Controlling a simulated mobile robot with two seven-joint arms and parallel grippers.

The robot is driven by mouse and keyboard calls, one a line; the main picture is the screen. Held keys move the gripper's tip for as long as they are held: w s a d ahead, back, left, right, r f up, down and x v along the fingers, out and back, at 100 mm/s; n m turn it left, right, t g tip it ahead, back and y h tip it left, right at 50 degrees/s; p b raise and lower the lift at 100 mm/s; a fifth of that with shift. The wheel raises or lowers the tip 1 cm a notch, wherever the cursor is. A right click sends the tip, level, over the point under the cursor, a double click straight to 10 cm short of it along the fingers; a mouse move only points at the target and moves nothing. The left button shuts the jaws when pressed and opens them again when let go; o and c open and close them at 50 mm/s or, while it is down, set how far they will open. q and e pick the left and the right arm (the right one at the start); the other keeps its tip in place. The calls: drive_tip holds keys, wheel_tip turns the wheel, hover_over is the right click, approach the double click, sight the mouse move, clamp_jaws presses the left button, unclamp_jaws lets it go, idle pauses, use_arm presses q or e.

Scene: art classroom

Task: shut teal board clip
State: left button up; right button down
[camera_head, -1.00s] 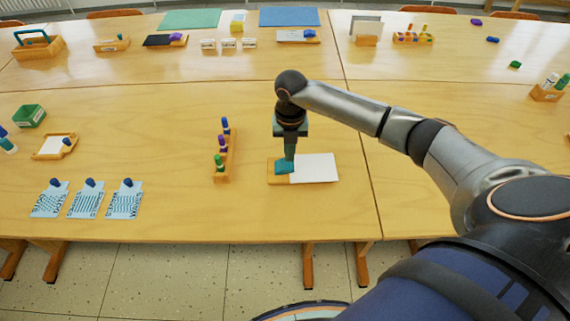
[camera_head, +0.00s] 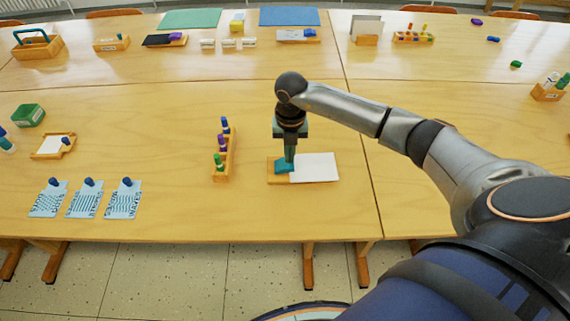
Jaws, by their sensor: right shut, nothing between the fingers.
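The teal board clip (camera_head: 282,168) sits on the left part of a small wooden board (camera_head: 277,181), at the left edge of a white paper sheet (camera_head: 315,168). My right gripper (camera_head: 290,160) points straight down over the clip. Its fingers are shut with nothing between them, and the tip is at or touching the clip's top. The gripper hides part of the clip, and I cannot tell whether the clip lies fully flat. My left gripper is not in view.
A wooden rack (camera_head: 224,160) with several coloured pens stands just left of the board. Blue cards (camera_head: 84,200) with dark knobs lie at the front left. A green box (camera_head: 29,115) and a small wooden tray (camera_head: 52,147) are at the left. The table right of the sheet is clear.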

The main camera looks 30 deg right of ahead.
drive_tip(key=shift+f+b, duration=0.35)
drive_tip(key=shift+f, duration=0.15)
drive_tip(key=shift+r, duration=0.1)
wheel_tip(320, 180, up, 7)
drive_tip(key=p, duration=0.6)
idle(0.5)
drive_tip(key=shift+s, duration=0.1)
